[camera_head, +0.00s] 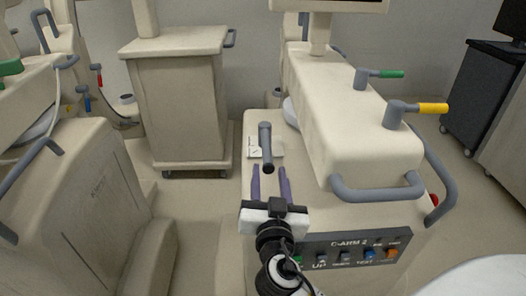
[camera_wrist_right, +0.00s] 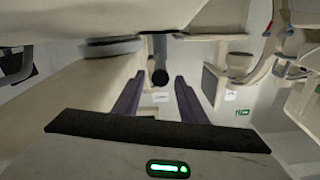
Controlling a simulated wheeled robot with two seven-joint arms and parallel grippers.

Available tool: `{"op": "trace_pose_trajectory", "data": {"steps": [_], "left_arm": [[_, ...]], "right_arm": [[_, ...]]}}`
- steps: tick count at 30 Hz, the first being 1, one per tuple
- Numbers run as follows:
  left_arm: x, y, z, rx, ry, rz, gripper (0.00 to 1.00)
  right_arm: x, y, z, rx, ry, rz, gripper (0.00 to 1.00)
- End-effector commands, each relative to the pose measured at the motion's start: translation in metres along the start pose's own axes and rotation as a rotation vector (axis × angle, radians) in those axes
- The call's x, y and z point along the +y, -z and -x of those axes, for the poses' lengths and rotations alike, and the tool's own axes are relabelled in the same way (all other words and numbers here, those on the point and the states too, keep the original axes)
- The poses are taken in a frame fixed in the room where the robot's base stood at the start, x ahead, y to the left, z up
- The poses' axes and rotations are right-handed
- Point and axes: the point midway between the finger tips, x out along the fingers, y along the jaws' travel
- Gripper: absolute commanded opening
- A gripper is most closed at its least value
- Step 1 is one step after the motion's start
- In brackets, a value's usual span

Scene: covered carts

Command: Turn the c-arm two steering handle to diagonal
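The C-arm two unit (camera_head: 385,150) is a cream cart with a "C-ARM 2" button panel (camera_head: 350,250). A dark grey handle (camera_head: 267,150), which looks like the steering handle, stands over a small white label plate (camera_head: 252,154) on its left top. Its rounded end points toward me. My right gripper (camera_head: 270,172) is open, its two purple fingers just short of the handle's end. In the right wrist view the handle (camera_wrist_right: 159,62) shows between and beyond the open fingers (camera_wrist_right: 159,80); I see no contact. My left gripper is not in view.
Green-tipped (camera_head: 380,73) and yellow-tipped (camera_head: 425,108) levers and a grey loop handle (camera_head: 378,190) lie right of the steering handle. A covered cart (camera_head: 178,100) stands behind left, another covered unit (camera_head: 85,200) at the left. Floor shows between them.

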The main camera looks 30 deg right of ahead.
Motion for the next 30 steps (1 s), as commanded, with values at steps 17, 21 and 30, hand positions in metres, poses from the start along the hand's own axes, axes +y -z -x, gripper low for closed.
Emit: {"op": "trace_pose_trajectory", "data": {"steps": [17,21,30], "left_arm": [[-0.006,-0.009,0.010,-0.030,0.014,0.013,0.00],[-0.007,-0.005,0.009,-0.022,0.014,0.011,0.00],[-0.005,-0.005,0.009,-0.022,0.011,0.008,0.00]], "right_arm": [[-0.001,0.000,-0.075,-0.002,0.002,0.001,0.38],[-0.001,-0.001,-0.075,-0.003,0.002,0.001,0.38],[-0.001,-0.001,-0.075,-0.003,0.002,0.002,0.03]]}}
